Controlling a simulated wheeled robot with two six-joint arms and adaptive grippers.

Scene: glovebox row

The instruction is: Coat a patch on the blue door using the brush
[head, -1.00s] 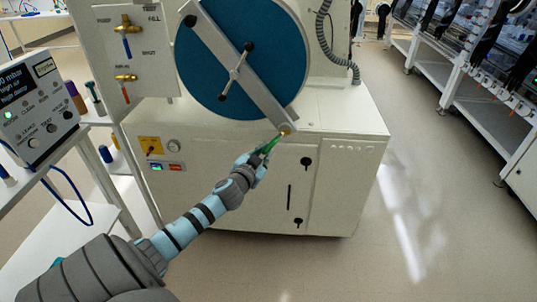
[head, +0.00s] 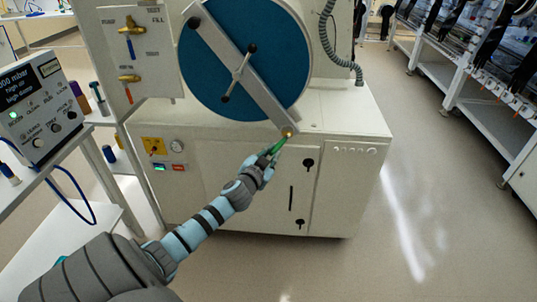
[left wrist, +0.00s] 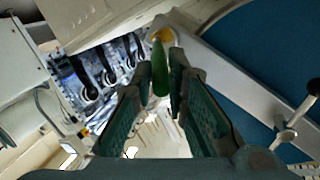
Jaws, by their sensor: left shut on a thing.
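The blue door (head: 215,70) is a large round disc with a pale diagonal bar (head: 262,95) and a small crossed handle (head: 237,72) across it. It also shows at the right of the left wrist view (left wrist: 285,50). My left gripper (head: 268,160) is shut on the brush (head: 278,146), which has a green handle. The brush tip lies at or just in front of the bar's lower end; I cannot tell whether it touches. In the left wrist view the green brush (left wrist: 160,72) stands between the two fingers (left wrist: 160,95). My right gripper is not in view.
A white cabinet (head: 230,190) stands below the door. A valve panel (head: 145,50) is on its left, and a gauge box (head: 40,105) sits on a shelf at far left. Open floor (head: 420,210) lies to the right, before a row of gloveboxes (head: 480,80).

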